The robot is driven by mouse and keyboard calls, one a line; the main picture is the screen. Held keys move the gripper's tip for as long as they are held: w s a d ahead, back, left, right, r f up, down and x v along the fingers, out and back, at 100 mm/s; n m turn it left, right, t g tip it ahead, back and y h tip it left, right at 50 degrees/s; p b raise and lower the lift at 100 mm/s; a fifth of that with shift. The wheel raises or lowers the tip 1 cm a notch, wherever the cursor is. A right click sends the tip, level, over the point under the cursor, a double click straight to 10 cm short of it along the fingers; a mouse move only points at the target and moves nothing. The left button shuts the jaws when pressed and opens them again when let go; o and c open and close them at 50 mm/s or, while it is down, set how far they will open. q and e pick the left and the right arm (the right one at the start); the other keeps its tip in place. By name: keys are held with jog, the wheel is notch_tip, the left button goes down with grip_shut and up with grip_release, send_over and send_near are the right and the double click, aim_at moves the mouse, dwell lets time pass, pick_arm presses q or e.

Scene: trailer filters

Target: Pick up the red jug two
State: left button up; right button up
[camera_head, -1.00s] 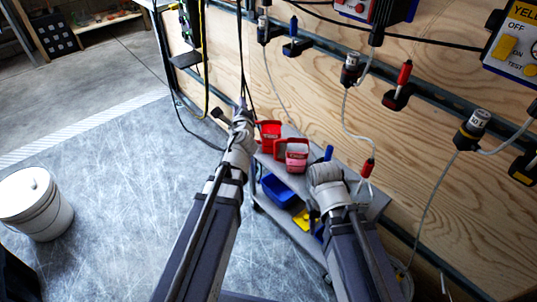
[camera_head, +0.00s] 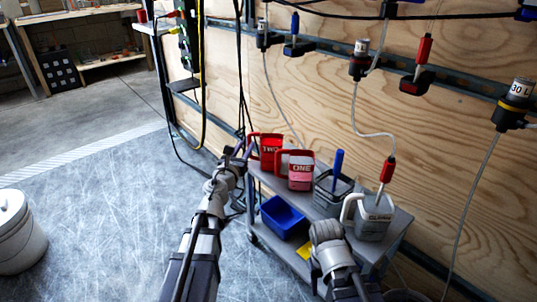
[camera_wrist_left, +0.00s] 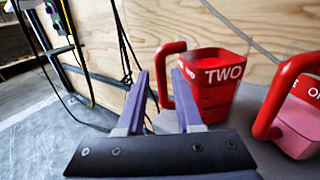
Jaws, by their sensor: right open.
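The red jug two (camera_head: 271,153) stands upright at the far left end of the grey cart's top, its handle on its left side. It shows large in the left wrist view (camera_wrist_left: 213,88), lettered TWO. My left gripper (camera_head: 240,149) is just left of the jug in the head view. In the wrist view my left gripper (camera_wrist_left: 161,75) is open and empty, with the jug's red handle showing between and beyond its fingers; I cannot tell whether they touch. My right gripper (camera_head: 322,228) is over the cart's near side; its fingers are mostly hidden by the wrist.
Red jug one (camera_head: 300,170) stands close to the right of jug two. Two grey jugs, one with a white handle (camera_head: 374,217), stand further right on the cart (camera_head: 401,226). A blue bin (camera_head: 283,217) is below. A plywood wall with hoses and cables is behind.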

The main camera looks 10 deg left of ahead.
pick_arm(q)
jog(key=w, duration=0.7)
jog(key=shift+w+d, duration=0.3)
jog(key=shift+c, duration=0.3)
grip_shut()
dwell(1.0)
